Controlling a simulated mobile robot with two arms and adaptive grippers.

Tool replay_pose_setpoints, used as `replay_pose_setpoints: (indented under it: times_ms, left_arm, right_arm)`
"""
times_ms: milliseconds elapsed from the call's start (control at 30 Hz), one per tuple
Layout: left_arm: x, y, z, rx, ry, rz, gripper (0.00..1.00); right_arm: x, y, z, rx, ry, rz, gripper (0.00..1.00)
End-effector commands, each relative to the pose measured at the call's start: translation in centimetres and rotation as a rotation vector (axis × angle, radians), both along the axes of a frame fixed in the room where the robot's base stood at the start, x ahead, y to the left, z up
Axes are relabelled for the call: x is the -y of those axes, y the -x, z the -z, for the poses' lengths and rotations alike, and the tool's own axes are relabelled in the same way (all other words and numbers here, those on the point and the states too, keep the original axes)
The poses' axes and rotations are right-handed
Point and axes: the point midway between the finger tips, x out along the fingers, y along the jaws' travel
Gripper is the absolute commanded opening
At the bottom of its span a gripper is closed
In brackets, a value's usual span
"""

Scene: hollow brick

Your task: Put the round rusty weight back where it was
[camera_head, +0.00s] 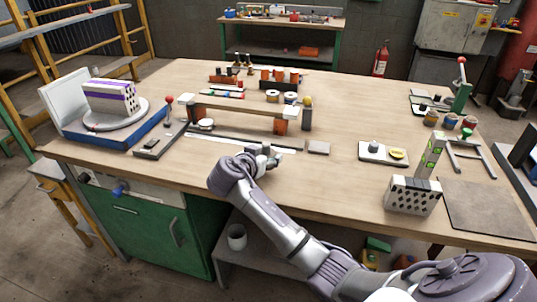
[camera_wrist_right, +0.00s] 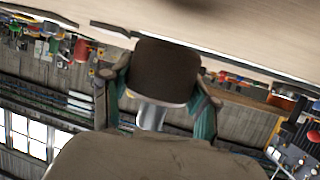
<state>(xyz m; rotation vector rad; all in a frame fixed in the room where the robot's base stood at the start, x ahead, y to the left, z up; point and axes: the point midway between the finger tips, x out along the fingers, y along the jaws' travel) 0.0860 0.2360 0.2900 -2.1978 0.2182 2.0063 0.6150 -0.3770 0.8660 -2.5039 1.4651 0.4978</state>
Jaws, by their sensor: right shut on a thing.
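My right gripper (camera_head: 268,158) is over the front middle of the table, just in front of the long beam stand. In the right wrist view, its two fingers (camera_wrist_right: 158,98) are closed around a dark brown round weight (camera_wrist_right: 165,70), with a pale metal part below it. The weight is close to the pale tabletop edge in that view; I cannot tell if it touches. In the head view the weight is mostly hidden by the gripper. My left gripper is not in view.
The beam on orange-ended supports (camera_head: 240,110) stands behind the gripper, with a round metal piece (camera_head: 205,125) under its left end. A hollow brick (camera_head: 412,196) stands further right.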

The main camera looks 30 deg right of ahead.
Motion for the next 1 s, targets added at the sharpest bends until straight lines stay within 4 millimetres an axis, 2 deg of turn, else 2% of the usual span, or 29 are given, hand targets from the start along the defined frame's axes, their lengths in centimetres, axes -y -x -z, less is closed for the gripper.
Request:
replay_pose_setpoints:
  times_ms: [233, 633, 667, 800, 1000]
  left_arm:
    - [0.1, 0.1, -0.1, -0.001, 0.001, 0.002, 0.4]
    - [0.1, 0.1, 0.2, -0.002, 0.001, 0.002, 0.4]
    - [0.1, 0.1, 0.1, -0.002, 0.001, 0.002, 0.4]
    - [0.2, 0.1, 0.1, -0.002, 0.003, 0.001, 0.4]
    - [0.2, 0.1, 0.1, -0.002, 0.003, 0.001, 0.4]
  right_arm:
    - [0.0, 0.0, 2.6, 0.004, 0.004, -0.001, 0.0]
    - [0.0, 0.0, 3.1, 0.005, 0.003, -0.001, 0.0]
    - [0.0, 0.1, 3.4, -0.003, -0.001, -0.001, 0.63]
    - [0.0, 0.1, 3.4, -0.003, 0.0, -0.001, 0.85]
    - [-0.1, 0.1, 3.3, -0.003, 0.0, -0.001, 0.85]
